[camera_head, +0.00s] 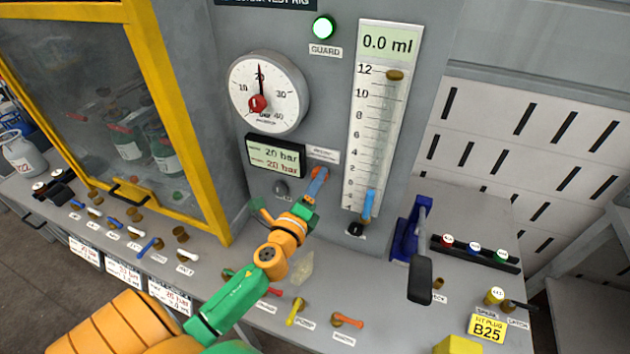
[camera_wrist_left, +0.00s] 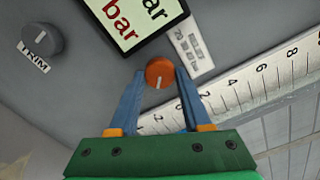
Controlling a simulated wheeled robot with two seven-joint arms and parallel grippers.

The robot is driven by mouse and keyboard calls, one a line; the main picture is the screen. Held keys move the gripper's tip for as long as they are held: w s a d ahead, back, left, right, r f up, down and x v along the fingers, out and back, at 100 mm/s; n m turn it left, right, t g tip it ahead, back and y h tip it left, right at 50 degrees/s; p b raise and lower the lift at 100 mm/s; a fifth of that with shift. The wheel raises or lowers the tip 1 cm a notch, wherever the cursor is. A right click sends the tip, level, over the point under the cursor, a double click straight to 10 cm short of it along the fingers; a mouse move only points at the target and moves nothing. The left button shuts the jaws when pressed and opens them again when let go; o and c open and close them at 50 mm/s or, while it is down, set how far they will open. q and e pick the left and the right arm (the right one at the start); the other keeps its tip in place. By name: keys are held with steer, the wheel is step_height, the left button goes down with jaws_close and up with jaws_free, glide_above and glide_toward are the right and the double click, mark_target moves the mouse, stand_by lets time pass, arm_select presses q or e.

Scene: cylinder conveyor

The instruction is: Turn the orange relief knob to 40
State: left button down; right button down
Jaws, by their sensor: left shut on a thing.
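The orange relief knob (camera_wrist_left: 160,72) is a round knob with a pale pointer line, on the grey panel below the display, in the left wrist view. My left gripper (camera_wrist_left: 160,80) has its two blue fingers on either side of the knob, shut on it. In the head view my left gripper (camera_head: 317,182) reaches the panel below the display and mostly covers the knob. The display (camera_head: 275,156) reads 20 bar on both lines. The round gauge (camera_head: 268,92) has its needle near 20. My right gripper is not in view.
A grey TRIM knob (camera_wrist_left: 41,40) sits beside the display. A scale (camera_head: 383,120) reading 0.0 ml stands right of the gripper, with a blue lever (camera_head: 369,204) at its foot. A yellow-framed guard (camera_head: 177,115) is at left. Small valves line the bench.

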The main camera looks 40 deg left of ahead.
arm_select(q)
steer(key=shift+f+m+p, duration=0.15)
steer(key=shift+m+p, duration=0.8)
steer(key=shift+m, duration=3.75)
steer(key=c, duration=0.6)
jaws_free()
steer(key=shift+s, duration=0.1)
steer(key=b+v, duration=0.1)
steer(key=v, duration=0.6)
